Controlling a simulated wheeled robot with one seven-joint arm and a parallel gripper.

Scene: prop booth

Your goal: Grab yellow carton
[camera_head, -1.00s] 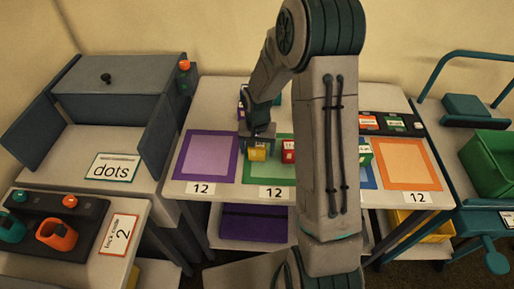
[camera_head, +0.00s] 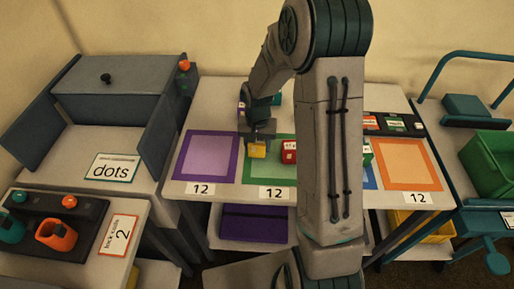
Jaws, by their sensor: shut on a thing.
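The small yellow carton (camera_head: 257,151) is at the left part of the green-bordered square on the middle table. My gripper (camera_head: 258,138) comes down over it from above and is shut on its upper part. The carton looks upright. Whether its base touches the table cannot be told from this view. A red carton (camera_head: 289,152) with a white label stands just to its right, apart from it.
My arm hides the middle of the table. A green carton (camera_head: 367,154) shows right of the arm. The purple (camera_head: 207,158) and orange (camera_head: 405,164) squares are bare. A dark rack with labels (camera_head: 393,124) stands at the back right.

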